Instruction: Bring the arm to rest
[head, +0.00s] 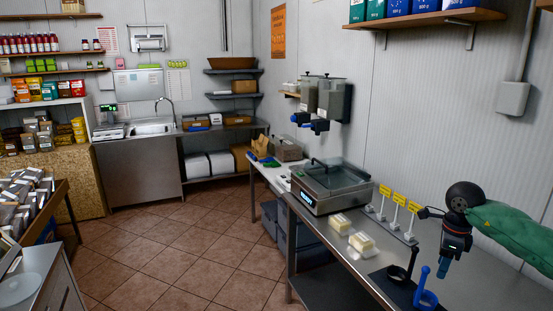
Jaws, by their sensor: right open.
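My right arm comes in from the right in a green sleeve. My right gripper (443,271) points down above the steel counter (490,280) at the right, and nothing shows between its fingers. It is open, though the fingers are small here. Just left of and below it stand a black holder (402,272) and a blue holder (425,292), each with an upright handle. My left gripper is not in view.
Two pale wrapped blocks (361,242) lie on the counter before a grey machine (330,185). Yellow tags on stands (384,191) line the wall side, close to my right arm. A shelf (430,19) hangs above. The tiled floor (190,250) is clear.

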